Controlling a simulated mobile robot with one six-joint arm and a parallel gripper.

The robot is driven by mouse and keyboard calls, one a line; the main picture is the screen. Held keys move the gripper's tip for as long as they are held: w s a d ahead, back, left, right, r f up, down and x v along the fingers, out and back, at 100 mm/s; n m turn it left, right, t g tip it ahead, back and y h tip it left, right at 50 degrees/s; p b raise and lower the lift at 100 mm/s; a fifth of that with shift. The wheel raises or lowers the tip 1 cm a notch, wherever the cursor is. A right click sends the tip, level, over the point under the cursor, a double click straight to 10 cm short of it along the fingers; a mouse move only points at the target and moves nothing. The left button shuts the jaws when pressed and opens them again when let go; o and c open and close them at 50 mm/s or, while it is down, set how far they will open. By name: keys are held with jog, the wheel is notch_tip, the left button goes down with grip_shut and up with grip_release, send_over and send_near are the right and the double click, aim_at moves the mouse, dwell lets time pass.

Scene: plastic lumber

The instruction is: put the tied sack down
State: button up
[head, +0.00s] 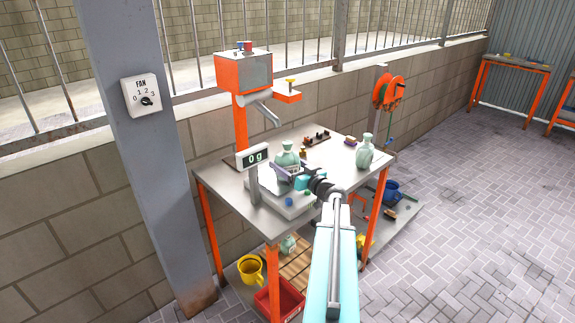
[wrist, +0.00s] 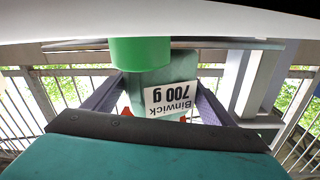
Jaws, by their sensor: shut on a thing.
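The tied sack (head: 287,162) is pale green with a narrow neck. In the wrist view, the sack (wrist: 170,92) shows a white label reading "Binwick 700 g", upside down, and a bright green band. My gripper (head: 284,171) is shut on it, with one dark finger on each side. In the head view the sack is over the scale (head: 290,211) at the table's near left. The scale's display (head: 257,156) reads 0 g. My gripper hides the sack's underside, so I cannot tell whether it touches the pan.
A similar sack (head: 365,152) stands at the right of the table (head: 335,148). An orange machine (head: 243,75) stands behind the scale. A yellow mug (head: 250,269) and a red crate (head: 280,300) are below. A grey post (head: 140,150) is at left.

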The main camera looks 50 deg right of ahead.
jog(key=o, duration=1.8)
jog(key=shift+c, duration=0.2)
jog(key=shift+r, duration=0.1)
jog(key=s, duration=0.4)
jog(key=s+a+b, duration=0.1)
jog(key=s, duration=0.7)
jog(key=shift+a, duration=0.35)
